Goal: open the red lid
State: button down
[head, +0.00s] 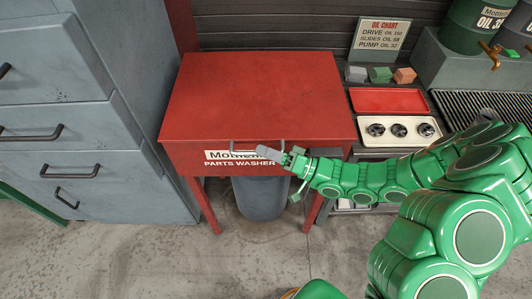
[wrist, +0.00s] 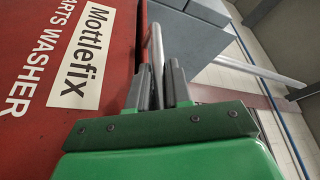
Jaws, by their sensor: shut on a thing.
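The red lid (head: 258,90) of the parts washer lies flat and closed on the red cabinet in the head view. A grey bar handle (head: 240,141) runs along its front edge above the white labels. My gripper (head: 280,154) is at the right end of this handle. In the wrist view, the two grey fingers of my gripper (wrist: 158,88) are shut on the handle bar (wrist: 154,48), one on each side. In the head view my gripper hides part of the handle's right end.
Grey drawers (head: 72,110) with dark handles stand close at the left. A dark bin (head: 260,198) stands under the washer. The floor (head: 150,260) in front is clear.

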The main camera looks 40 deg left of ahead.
jog(key=w+a+r+m+t+h, duration=0.1)
jog(key=w+a+r+m, duration=0.2)
jog(key=r, duration=0.8)
jog(key=w+a+r+m+h, duration=0.1)
jog(key=w+a+r+m, duration=0.25)
jog(key=r, duration=0.75)
jog(key=w+a+r+m+t+h, duration=0.15)
jog(key=w+a+r, duration=0.25)
jog(key=r, duration=0.7)
jog(key=w+a+r+m, duration=0.1)
jog(key=w+a+r, duration=1)
jog(key=w+a, duration=0.4)
jog(key=shift+w+y, duration=0.25)
jog(key=shift+y, duration=0.1)
dwell(0.8)
dwell(0.5)
jog(key=c, duration=1.2)
grip_release()
jog(key=shift+a, duration=0.1)
jog(key=shift+o, duration=0.4)
jog(key=shift+r, duration=0.15)
